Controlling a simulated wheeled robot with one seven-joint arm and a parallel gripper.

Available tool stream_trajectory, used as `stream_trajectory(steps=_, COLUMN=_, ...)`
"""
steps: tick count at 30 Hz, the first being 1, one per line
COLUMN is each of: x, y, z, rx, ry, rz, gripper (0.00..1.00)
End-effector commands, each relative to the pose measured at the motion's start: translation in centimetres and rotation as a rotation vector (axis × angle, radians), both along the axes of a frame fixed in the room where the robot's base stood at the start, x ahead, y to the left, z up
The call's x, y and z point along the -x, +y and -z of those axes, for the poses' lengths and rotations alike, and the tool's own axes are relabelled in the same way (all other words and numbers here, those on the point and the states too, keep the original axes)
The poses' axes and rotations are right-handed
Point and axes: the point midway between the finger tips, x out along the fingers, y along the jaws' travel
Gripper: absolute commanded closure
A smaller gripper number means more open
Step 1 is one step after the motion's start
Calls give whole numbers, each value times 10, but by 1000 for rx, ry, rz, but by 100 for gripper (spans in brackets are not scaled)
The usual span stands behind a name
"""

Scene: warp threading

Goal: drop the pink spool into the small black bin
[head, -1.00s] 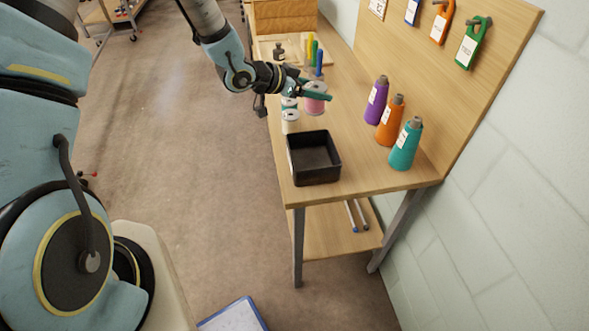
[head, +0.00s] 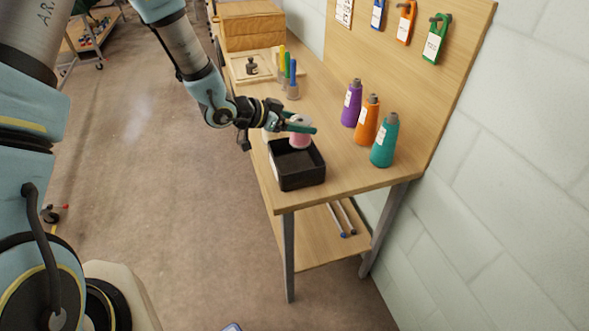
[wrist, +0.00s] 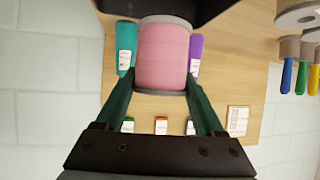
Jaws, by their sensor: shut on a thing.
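The pink spool (wrist: 163,57) is between the two green fingers of my gripper (wrist: 163,85) in the wrist view, which are shut on it. In the head view, the spool (head: 299,139) is held at the far edge of the small black bin (head: 299,178), and my gripper (head: 301,126) reaches in from the left. The bin stands on the table near its front left edge and looks empty. I cannot tell exactly how far the spool is above the bin rim. A dark edge at the top of the wrist view hides what lies there.
Behind are upright colored markers (head: 292,80) and a wooden box (head: 260,30). A pegboard with hanging tags rises along the right.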

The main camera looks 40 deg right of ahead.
Motion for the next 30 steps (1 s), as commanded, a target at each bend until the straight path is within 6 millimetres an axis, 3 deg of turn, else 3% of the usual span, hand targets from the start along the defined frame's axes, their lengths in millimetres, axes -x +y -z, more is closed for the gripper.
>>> stream_trajectory(steps=8, x=0, y=0, z=2, rx=1, ry=0, rz=0, gripper=88)
stream_trajectory(steps=9, x=0, y=0, z=2, rx=1, ry=0, rz=0, gripper=27)
stream_trajectory(steps=16, x=0, y=0, z=2, rx=1, ry=0, rz=0, gripper=1)
stream_trajectory(steps=25, x=-1, y=2, z=1, rx=1, ry=0, rz=-1, gripper=0)
stream_trajectory(steps=30, x=-5, y=19, z=-7, rx=2, ry=-2, rz=-4, gripper=0)
